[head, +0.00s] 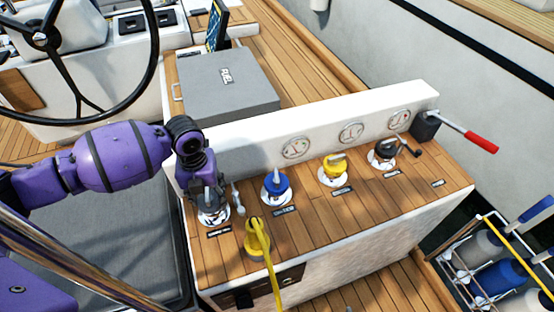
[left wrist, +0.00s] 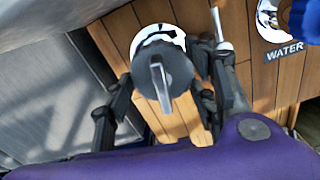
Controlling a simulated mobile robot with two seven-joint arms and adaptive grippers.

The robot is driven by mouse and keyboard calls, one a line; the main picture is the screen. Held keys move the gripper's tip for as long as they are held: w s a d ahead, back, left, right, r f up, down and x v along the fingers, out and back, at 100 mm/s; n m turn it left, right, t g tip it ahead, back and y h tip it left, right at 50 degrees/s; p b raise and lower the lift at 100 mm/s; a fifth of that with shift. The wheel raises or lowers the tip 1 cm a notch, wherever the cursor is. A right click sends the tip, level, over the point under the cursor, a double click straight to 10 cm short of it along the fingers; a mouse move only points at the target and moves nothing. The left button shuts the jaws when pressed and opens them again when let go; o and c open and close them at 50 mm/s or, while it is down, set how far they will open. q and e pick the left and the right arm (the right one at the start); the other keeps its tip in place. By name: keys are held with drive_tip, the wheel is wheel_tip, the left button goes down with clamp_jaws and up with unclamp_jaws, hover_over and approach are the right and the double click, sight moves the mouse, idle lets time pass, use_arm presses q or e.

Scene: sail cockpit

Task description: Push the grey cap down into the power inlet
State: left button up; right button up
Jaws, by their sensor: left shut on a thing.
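The grey cap (head: 207,194) with a raised bar handle is at the left end of the wooden console top. My left gripper (head: 203,187) is shut on it from above. In the left wrist view the grey cap (left wrist: 165,76) sits between the two fingers. The power inlet (head: 213,215) shows as a white round flange under the cap, and part of its white ring shows in the left wrist view (left wrist: 157,40). The inlet's opening is hidden by the cap. I cannot tell how deep the cap sits. My right gripper is not in view.
A yellow plug (head: 257,238) with a yellow cable stands close by. A small metal lever (head: 238,200) is just right of the inlet. A blue cap (head: 276,184), a yellow cap (head: 334,167) and a black cap (head: 384,151) follow to the right. A gauge panel (head: 250,148) rises behind.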

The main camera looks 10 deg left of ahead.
use_arm(q)
drive_tip(key=shift+f, duration=0.5)
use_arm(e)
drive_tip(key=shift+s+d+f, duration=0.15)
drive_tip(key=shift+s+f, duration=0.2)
use_arm(q)
drive_tip(key=o, duration=1)
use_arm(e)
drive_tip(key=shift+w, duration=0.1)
use_arm(q)
drive_tip(key=shift+r, duration=0.1)
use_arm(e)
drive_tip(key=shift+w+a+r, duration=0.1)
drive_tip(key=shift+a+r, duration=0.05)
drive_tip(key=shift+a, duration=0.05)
use_arm(q)
drive_tip(key=shift+r, duration=0.25)
drive_tip(key=shift+r+p, duration=1.4)
drive_tip(key=shift+r, duration=2.7)
drive_tip(key=shift+r+p, duration=0.45)
drive_tip(key=shift+r, duration=0.65)
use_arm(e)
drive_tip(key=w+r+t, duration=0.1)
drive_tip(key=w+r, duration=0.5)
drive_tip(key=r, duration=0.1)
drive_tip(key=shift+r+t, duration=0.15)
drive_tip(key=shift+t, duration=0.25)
